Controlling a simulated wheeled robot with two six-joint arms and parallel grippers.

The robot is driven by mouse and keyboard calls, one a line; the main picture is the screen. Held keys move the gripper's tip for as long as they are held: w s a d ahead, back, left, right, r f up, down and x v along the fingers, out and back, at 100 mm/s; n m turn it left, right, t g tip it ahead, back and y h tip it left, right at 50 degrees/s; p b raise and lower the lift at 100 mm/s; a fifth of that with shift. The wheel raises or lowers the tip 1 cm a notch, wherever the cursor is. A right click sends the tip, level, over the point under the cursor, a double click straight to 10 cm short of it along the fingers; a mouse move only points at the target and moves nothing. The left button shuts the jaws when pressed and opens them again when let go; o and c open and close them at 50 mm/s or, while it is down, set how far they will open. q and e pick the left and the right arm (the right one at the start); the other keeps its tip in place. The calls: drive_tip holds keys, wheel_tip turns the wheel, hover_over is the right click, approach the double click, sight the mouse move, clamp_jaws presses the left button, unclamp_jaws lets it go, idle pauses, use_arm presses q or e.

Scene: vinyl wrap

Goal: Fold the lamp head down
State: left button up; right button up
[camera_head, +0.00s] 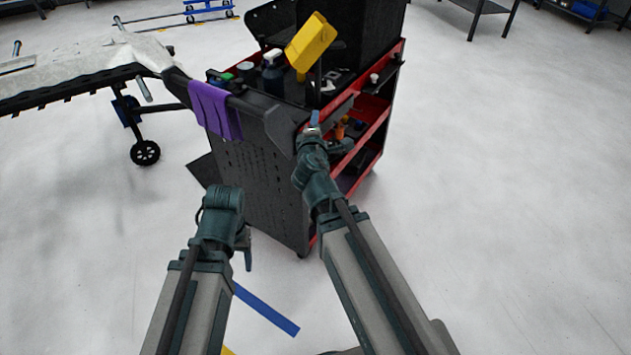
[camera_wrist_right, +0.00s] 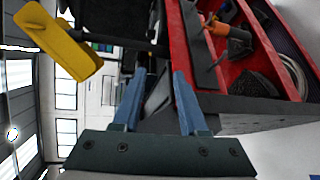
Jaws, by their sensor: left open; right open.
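The yellow lamp head (camera_head: 312,42) stands raised and tilted above the top of the tool cart. In the right wrist view the lamp head (camera_wrist_right: 58,42) is at the upper left, outside the fingers. My right gripper (camera_head: 315,119) is at the near right edge of the cart, below the lamp head and apart from it. In its wrist view the right gripper (camera_wrist_right: 157,95) is open with nothing held between its blue fingers. My left gripper (camera_head: 247,256) hangs low in front of the cart, open and mostly hidden behind its own wrist.
The black and red cart (camera_head: 262,175) carries bottles and tools, with red shelves at its right side. A purple cloth (camera_head: 213,108) hangs over its left edge. A white panel on a wheeled stand (camera_head: 75,65) is at the left. The floor at right is clear.

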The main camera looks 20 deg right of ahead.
use_arm(q)
wheel_tip(320, 180, down, 6)
drive_tip(key=b, duration=0.5)
drive_tip(key=shift+f+b, duration=0.25)
drive_tip(key=shift+b, duration=0.15)
use_arm(e)
drive_tip(key=s+a+f+m+g, duration=0.1)
drive_tip(key=s+f+m+g, duration=0.1)
drive_tip(key=f, duration=0.5)
drive_tip(key=s+f+m+g, duration=0.2)
drive_tip(key=f+m, duration=0.2)
drive_tip(key=f, duration=0.3)
drive_tip(key=shift+s+a+g, duration=0.3)
drive_tip(key=shift+a+g, duration=0.05)
drive_tip(key=shift+g, duration=0.05)
